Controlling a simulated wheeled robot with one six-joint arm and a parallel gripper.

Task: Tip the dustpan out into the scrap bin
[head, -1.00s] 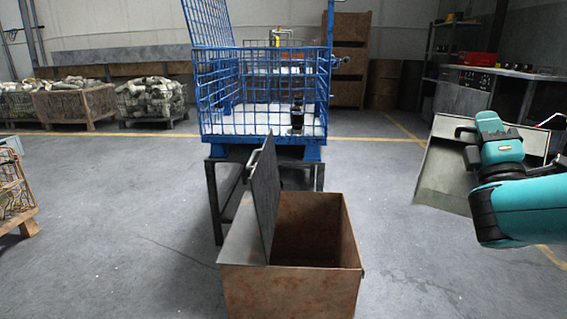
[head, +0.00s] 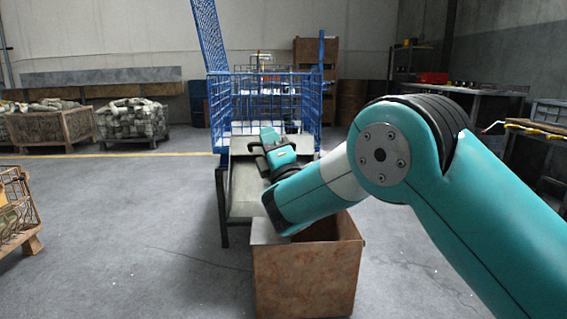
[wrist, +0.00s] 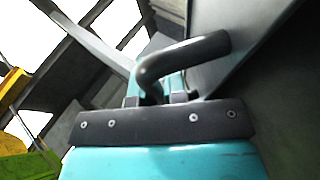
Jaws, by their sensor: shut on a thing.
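My gripper (head: 260,158) is shut on the bent grey handle (wrist: 185,58) of the dustpan (head: 243,190). In the head view the dustpan is a pale grey metal pan above and behind the left part of the scrap bin (head: 305,278). It looks steeply tilted, with its lower part close to the bin's left back edge; I cannot tell whether they touch. The bin is a rusty brown open box on the floor. No contents of the dustpan can be made out.
A blue wire cage (head: 245,95) on a dark stand is just behind the dustpan. Crates of metal parts (head: 135,122) stand at the back left, and a wire-sided crate (head: 15,205) at the left edge. The floor left of the bin is clear.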

